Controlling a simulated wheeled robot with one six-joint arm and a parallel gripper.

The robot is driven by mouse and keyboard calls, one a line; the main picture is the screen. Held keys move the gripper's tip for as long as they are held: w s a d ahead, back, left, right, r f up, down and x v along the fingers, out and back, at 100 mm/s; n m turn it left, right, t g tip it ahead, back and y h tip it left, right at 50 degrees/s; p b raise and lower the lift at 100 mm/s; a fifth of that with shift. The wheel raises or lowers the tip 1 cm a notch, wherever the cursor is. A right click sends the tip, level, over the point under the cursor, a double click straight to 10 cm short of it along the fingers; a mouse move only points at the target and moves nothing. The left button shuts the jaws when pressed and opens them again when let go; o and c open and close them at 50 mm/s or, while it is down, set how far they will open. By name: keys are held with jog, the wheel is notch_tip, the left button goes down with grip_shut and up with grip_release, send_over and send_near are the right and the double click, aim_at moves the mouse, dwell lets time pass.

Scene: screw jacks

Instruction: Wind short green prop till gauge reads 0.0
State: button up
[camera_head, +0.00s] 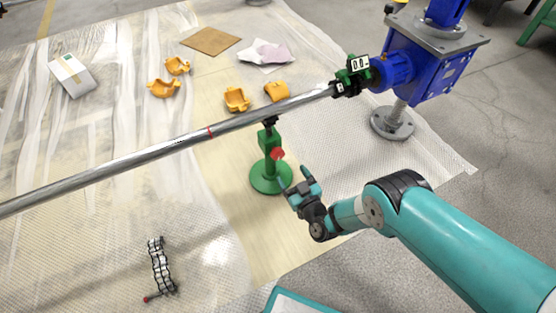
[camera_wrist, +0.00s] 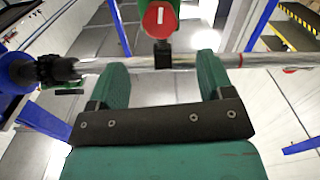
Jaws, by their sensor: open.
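The short green prop (camera_head: 268,178) stands upright on its round base under the long steel shaft (camera_head: 150,153). Its dark top is just below the shaft; I cannot tell whether they touch. A red knob (camera_head: 277,153) is on the prop's side; in the wrist view the red knob (camera_wrist: 160,19) faces me with a white mark. My gripper (camera_head: 294,181) is open and empty, just right of the prop and below the knob. In the wrist view my gripper (camera_wrist: 163,72) has its fingers apart, short of the knob. The small gauge (camera_head: 358,64) sits at the shaft's right end; its digits are unclear.
A blue gearbox (camera_head: 425,65) on a grey stand holds the shaft's right end. Orange shells (camera_head: 236,99), a brown sheet (camera_head: 211,41) and a cloth (camera_head: 266,53) lie beyond the shaft. A chain (camera_head: 160,267) lies at front left. The shaft crosses above the prop.

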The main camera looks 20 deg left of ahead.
aim_at(279, 156)
jog(key=b+x, duration=0.1)
jog(key=b, duration=0.3)
jog(key=b+x, duration=0.2)
jog(key=b, duration=0.2)
jog(key=b+x, duration=0.1)
jog(key=b, duration=0.3)
jog(key=shift+w+a+f, duration=0.2)
jog(key=shift+a+f, duration=0.05)
jog(key=shift+f, duration=0.05)
jog(key=b+x, duration=0.4)
jog(key=shift+w+a+r, duration=0.1)
jog(key=shift+w+a, duration=0.05)
jog(key=shift+w+a+r+b, duration=0.25)
jog(key=shift+w+a+b, duration=0.2)
jog(key=shift+w+a, duration=0.1)
jog(key=shift+s, duration=0.1)
jog(key=c, duration=0.9)
jog(key=shift+r+m+p, duration=0.1)
jog(key=shift+m+p, duration=0.4)
jog(key=shift+m, duration=0.4)
